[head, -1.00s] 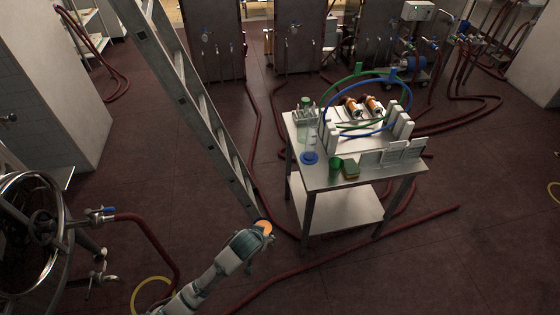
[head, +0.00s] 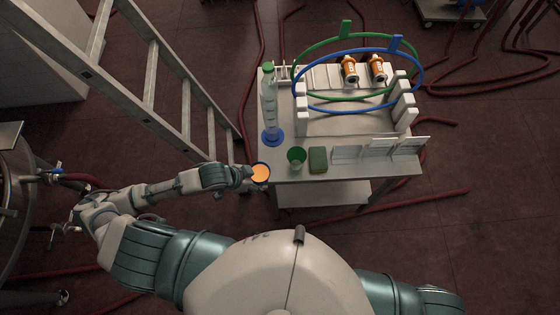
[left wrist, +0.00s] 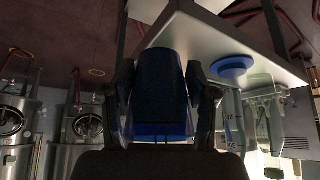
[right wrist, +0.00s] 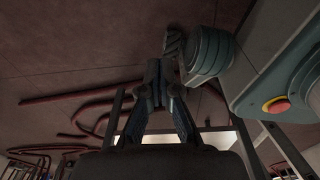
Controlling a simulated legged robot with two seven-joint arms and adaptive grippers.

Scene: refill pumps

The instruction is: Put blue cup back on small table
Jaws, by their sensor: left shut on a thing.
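In the left wrist view the dark blue cup (left wrist: 160,85) sits between both fingers of my left gripper (left wrist: 162,100). I cannot tell whether the cup touches the table top. My right gripper (right wrist: 160,80) shows in the right wrist view with its fingers together and nothing between them, away from the table top.
A green cup (head: 297,156), a green sponge (head: 317,160) and a clear cylinder on a blue base (head: 272,138) stand near the cup. Blue and green hoops (head: 420,85) and white racks fill the back. A ladder (head: 150,70) leans at left.

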